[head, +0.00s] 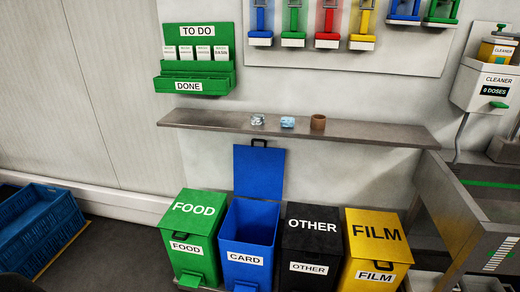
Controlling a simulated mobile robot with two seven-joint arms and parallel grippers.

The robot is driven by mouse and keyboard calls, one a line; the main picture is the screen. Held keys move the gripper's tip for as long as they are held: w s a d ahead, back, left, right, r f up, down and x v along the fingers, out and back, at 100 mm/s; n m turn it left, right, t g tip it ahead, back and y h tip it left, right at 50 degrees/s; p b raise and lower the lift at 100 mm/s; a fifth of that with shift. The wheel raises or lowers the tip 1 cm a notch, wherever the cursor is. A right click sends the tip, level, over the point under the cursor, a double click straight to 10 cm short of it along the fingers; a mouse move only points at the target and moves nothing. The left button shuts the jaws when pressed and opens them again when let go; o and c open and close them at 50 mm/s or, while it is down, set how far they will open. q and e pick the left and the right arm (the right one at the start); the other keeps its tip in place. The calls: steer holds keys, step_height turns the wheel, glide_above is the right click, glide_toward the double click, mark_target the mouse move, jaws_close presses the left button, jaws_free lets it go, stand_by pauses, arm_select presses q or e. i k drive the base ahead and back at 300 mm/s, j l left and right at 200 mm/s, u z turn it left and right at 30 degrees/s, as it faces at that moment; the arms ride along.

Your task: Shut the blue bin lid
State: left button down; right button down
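The blue bin (245,240), labelled CARD, stands between the green and black bins. Its lid (259,172) is open, standing upright at the back of the bin below the shelf. A dark handle shows at the lid's top edge. The bin's inside is dark and I cannot make out any contents. Neither of my grippers shows in the head view.
The green FOOD bin (190,245), black OTHER bin (309,250) and yellow FILM bin (372,265) have their lids shut. A grey shelf (380,131) with small items juts out above the lid. A blue crate (62,220) lies at left. A metal unit stands at right.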

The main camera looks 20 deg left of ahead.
mark_target(258, 171)
steer(key=i+j+z, duration=0.25)
steer(key=j, duration=0.15)
steer(key=j+z, duration=0.3)
steer(key=i+j, duration=0.1)
steer(key=j, duration=0.4)
steer(key=i+j+z, duration=0.1)
steer(key=j, duration=0.4)
steer(key=i+j, duration=0.15)
steer(key=j, duration=0.4)
steer(key=i+j+z, duration=0.1)
steer(key=j, duration=0.95)
steer(key=i+z, duration=0.05)
